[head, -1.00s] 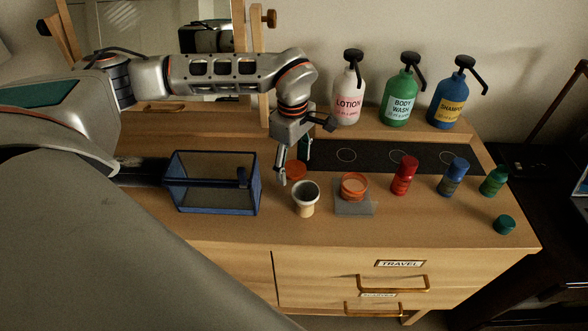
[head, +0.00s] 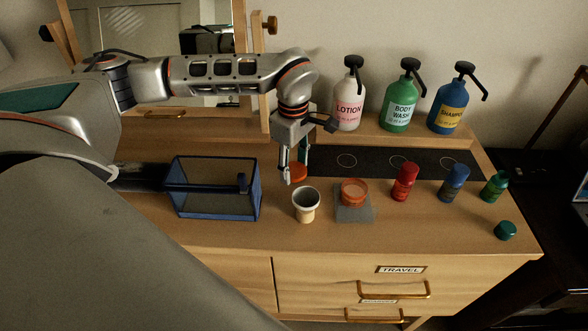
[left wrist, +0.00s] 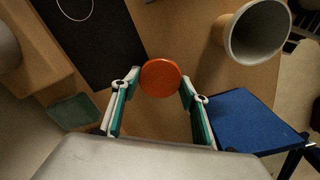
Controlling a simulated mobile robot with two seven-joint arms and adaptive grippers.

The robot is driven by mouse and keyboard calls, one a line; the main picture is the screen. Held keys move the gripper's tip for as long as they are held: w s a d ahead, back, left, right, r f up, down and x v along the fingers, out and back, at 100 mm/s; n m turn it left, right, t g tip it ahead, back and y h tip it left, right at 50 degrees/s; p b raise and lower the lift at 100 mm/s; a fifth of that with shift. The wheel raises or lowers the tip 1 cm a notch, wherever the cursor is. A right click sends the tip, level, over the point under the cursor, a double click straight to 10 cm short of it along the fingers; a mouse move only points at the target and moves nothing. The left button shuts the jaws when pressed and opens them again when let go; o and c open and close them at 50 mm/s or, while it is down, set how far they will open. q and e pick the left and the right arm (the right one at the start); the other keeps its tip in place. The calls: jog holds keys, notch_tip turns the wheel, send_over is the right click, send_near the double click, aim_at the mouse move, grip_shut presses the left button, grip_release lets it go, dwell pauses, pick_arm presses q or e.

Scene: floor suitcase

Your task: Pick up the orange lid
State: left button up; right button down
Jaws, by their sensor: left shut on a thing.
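The orange lid (head: 298,172) is a small round disc at the dresser top, left of the black mat. In the left wrist view the lid (left wrist: 160,78) sits between the two fingertips. My left gripper (head: 295,172) points down and is shut on the lid, with a finger on each side; it also shows in the left wrist view (left wrist: 160,85). Whether the lid still touches the wood is hard to tell. An orange jar (head: 353,191) stands on a small grey pad to the right. My right gripper is not in view.
A white-and-tan cup (head: 306,205) stands just in front of the lid. A blue mesh case (head: 213,190) is to the left. Red (head: 404,183), blue (head: 453,183) and green (head: 494,187) bottles stand right; pump bottles line the back shelf.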

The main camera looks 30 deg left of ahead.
aim_at(294, 170)
pick_arm(q)
notch_tip(294, 170, up, 19)
jog(key=shift+f+p, duration=0.2)
jog(key=shift+p, duration=0.1)
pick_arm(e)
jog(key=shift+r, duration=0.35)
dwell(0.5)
